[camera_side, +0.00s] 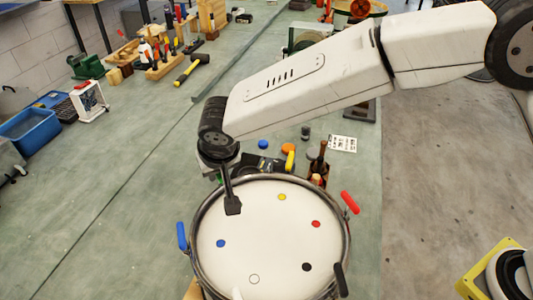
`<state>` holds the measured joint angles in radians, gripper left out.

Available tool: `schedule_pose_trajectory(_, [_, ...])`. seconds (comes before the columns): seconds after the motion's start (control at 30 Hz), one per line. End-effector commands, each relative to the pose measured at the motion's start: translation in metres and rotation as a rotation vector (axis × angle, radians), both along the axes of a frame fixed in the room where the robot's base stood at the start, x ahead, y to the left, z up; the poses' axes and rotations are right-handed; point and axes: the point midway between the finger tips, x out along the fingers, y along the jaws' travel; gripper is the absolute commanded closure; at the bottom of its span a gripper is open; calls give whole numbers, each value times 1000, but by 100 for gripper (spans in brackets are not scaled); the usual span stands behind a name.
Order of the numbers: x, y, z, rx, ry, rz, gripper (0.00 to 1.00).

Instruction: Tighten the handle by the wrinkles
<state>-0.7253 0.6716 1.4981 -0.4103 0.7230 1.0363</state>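A round drum (265,262) with a white head and a dark rim lies at the bottom middle. Handles stand around its rim: blue (182,236) at left, yellow (290,160) at the back, red (350,202) at right, black (340,280) at lower right and white (236,294) at the front. A dot on the head lies near each handle, in blue, yellow, red, black and white. I cannot make out wrinkles at this size. My gripper (233,206) points down over the head's back left part, between the blue and yellow handles, apart from both. Its finger opening is too small to judge.
Behind the drum lie a dark bottle (319,165), an orange round thing (288,148) and a printed card (343,143). A hammer (192,69), a blue bin (29,129) and wooden tool racks stand farther back. The bench left of the drum is clear.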

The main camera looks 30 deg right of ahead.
Motion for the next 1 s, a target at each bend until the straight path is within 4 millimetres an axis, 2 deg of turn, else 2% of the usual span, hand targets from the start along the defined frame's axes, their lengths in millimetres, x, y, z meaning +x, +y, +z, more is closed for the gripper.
schedule_pose_trajectory(0.03, [0,0,1,0,0,0,70])
schedule_pose_trajectory(0.1, [0,0,1,0,0,0,48])
schedule_pose_trajectory(0.57, [-2,0,4,1,0,1,47])
schedule_pose_trajectory(0.77, [-8,1,20,2,-2,2,47])
schedule_pose_trajectory(1.0, [-20,1,49,1,-1,2,47])
